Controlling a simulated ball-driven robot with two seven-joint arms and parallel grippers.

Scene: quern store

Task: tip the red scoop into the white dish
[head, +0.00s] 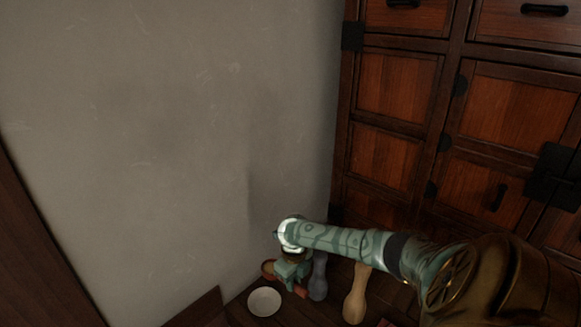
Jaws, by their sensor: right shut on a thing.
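The white dish (264,301) is a small round dish on the dark wooden surface at the bottom of the head view, and its open top shows. My right gripper (291,283) is just right of the dish and a little farther back, pointing down. It is shut on a red thing (301,291), apparently the red scoop, of which only a small part shows beside the fingers. The gripper hides most of it, so I cannot tell its tilt or contents. My left gripper is out of view.
A grey-blue rounded object (318,279) stands close right of the gripper. A tan, waisted wooden object (355,296) stands farther right. A brownish round edge (268,267) shows behind the gripper. A plain wall (150,150) and a wooden cabinet (395,160) bound the space.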

